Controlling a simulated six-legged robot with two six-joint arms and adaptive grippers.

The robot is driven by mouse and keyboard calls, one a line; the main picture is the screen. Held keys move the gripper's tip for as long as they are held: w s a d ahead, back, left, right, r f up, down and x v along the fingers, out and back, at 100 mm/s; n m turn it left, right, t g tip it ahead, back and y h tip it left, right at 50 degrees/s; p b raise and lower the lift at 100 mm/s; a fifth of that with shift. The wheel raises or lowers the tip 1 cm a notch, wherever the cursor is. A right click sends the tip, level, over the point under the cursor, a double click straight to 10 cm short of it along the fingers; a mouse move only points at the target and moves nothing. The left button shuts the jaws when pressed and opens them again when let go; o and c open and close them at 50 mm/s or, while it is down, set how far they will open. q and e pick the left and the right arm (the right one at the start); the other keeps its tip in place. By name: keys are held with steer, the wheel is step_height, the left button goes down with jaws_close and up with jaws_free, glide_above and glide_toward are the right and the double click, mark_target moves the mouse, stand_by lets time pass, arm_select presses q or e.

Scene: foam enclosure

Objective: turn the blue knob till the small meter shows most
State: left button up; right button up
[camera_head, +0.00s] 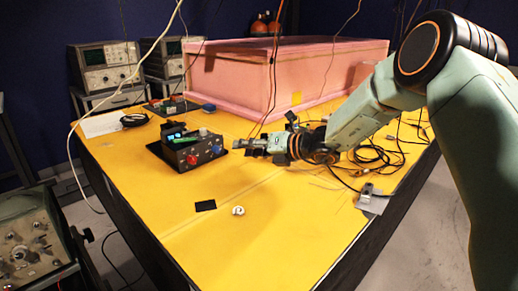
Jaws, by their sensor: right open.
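The blue knob (215,150) is on the front of a small dark control box (178,160), to the right of a red knob (192,160). A small unit with a bluish lit face (173,128) is at the top of the box; it may be the small meter, but its reading is too small to tell. My right gripper (241,147) is open, just to the right of the blue knob and pointing left at it. A small gap seems to separate them. My left gripper is not in view.
The yellow table (270,235) is clear at the front except for a black flat piece (205,205) and a small white roll (238,211). A pink foam enclosure (235,75) stands behind. Loose cables (375,155) lie at the right. Instruments (105,65) stand at the back left.

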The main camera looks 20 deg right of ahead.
steer(key=shift+v, duration=2)
